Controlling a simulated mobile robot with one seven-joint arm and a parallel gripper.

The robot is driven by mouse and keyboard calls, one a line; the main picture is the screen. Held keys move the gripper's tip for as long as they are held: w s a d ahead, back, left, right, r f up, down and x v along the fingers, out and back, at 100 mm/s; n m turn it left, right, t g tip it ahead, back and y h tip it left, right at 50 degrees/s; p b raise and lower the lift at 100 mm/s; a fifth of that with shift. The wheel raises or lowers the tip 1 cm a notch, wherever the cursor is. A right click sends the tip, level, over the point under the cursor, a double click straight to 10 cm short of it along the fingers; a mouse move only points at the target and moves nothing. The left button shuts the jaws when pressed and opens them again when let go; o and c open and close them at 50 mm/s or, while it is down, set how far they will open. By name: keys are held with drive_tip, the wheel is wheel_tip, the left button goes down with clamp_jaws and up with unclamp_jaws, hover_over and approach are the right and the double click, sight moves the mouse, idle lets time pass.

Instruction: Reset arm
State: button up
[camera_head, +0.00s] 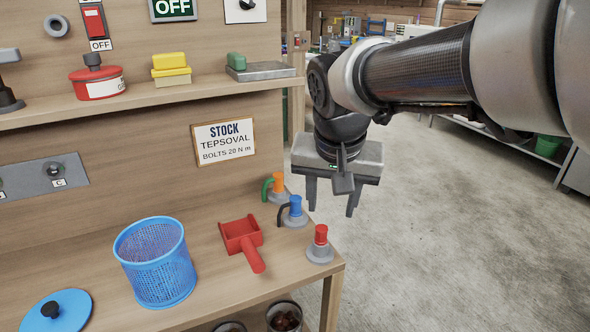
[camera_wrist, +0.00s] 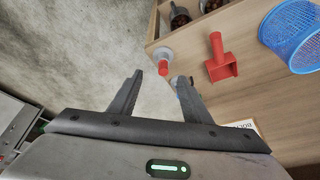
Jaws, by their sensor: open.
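My gripper (camera_head: 331,196) hangs at the end of my arm, just past the back right edge of the wooden bench, over the floor. Its two fingers are apart with nothing held between them. In the wrist view my gripper (camera_wrist: 157,84) also shows as two spread dark fingers. Beyond the fingertips in that view are the bench corner and a grey-based piece with a red top (camera_wrist: 163,60). The same red-topped piece (camera_head: 320,245) stands on the bench's right corner in the head view.
On the bench (camera_head: 215,285) are a blue mesh basket (camera_head: 157,262), a red scoop (camera_head: 243,242), an orange-topped piece (camera_head: 277,186), a blue-topped piece (camera_head: 295,212) and a blue lid (camera_head: 56,311). A shelf (camera_head: 140,103) runs above. Concrete floor (camera_head: 450,230) at right is clear.

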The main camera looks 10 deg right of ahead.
drive_tip(key=s+d+f+n+t+y, duration=0.1)
drive_tip(key=s+n, duration=0.3)
drive_tip(key=s, duration=1)
wheel_tip(320, 180, up, 14)
drive_tip(key=p, duration=1.4)
drive_tip(key=shift+w+d+p, duration=0.15)
drive_tip(key=shift+p, duration=0.15)
